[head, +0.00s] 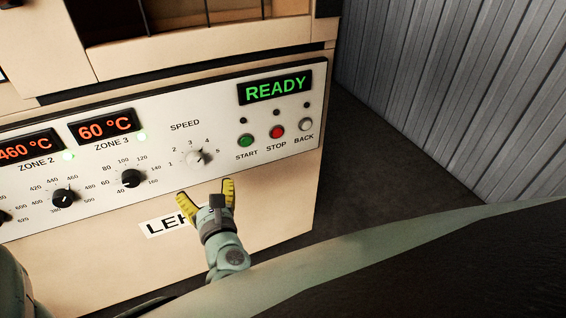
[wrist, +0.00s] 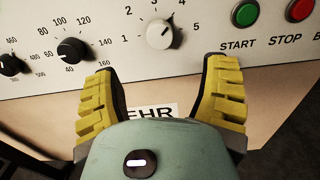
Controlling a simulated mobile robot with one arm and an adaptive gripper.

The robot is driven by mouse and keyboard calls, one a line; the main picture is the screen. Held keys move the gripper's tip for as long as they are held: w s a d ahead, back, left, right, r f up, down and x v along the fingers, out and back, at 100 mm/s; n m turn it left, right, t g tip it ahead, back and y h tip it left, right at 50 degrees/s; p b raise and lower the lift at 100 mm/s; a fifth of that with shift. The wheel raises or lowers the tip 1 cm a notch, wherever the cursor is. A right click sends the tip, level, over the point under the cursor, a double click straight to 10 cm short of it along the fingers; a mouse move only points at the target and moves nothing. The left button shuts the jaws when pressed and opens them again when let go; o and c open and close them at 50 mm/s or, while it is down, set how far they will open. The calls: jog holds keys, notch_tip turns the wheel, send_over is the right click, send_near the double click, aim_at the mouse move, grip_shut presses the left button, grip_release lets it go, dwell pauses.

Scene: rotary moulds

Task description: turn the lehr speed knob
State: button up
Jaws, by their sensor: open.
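The lehr speed knob (head: 195,157) is a pale knob under the word SPEED on the white control panel, with a scale of numbers around it. In the wrist view the knob (wrist: 160,34) is at the top centre, with its dark pointer line towards the upper right, between 3 and 4. My gripper (head: 207,188) has yellow ridged fingers spread open and empty. It is just below the knob and apart from it. In the wrist view the gripper's two fingers (wrist: 160,70) stand left and right below the knob, with nothing between them.
Black zone knobs (head: 131,178) are left of the speed knob. The green START (head: 246,141), red STOP (head: 277,132) and white BACK (head: 306,124) buttons are to its right. A green READY display (head: 275,88) is above them. A corrugated wall (head: 440,80) stands at the right.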

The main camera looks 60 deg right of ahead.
aim_at(197, 165)
jog(key=x, duration=0.9)
jog(key=shift+w+d+b, duration=0.15)
jog(key=shift+w+b, duration=0.2)
jog(key=shift+w, duration=0.05)
jog(key=shift+s+f, duration=0.1)
jog(key=c, duration=1.2)
